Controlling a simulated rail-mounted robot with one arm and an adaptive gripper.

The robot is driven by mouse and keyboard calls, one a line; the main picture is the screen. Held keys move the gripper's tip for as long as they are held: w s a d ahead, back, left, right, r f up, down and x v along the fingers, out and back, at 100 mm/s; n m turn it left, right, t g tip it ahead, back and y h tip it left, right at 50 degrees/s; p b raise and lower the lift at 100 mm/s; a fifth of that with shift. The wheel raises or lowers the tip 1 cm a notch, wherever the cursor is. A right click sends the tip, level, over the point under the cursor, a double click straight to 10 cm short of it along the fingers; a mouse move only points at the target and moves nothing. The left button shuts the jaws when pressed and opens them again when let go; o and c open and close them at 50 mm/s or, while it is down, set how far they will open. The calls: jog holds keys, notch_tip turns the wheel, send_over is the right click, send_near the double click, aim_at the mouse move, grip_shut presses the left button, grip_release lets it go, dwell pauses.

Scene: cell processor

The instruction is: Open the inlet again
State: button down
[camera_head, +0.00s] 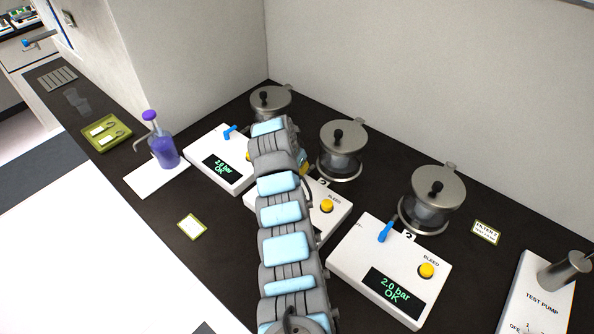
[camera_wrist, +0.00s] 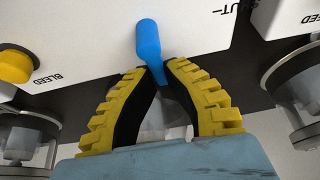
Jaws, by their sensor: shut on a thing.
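A blue lever (camera_wrist: 148,42) on a white unit shows in the wrist view. My gripper (camera_wrist: 158,72) has its yellow-ribbed fingers shut on the lever's lower part. In the head view, my arm covers most of the middle white unit (camera_head: 338,209); its lever and display are hidden there. Only a bit of yellow finger shows past the arm. The left unit (camera_head: 202,170) and right unit (camera_head: 350,272) each have a blue lever and read "2.0 bar OK". "SHUT" lettering shows partly at the top of the wrist view.
A purple-capped bottle (camera_head: 163,150) stands at left by a green tray (camera_head: 106,134). A test pump (camera_head: 540,290) is at right.

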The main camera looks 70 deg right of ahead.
jog(key=shift+s+f+m, duration=0.1)
jog(key=shift+f+m, duration=0.05)
jog(key=shift+m, duration=0.15)
jog(key=c, duration=1.1)
grip_release()
jog(key=v, duration=1.2)
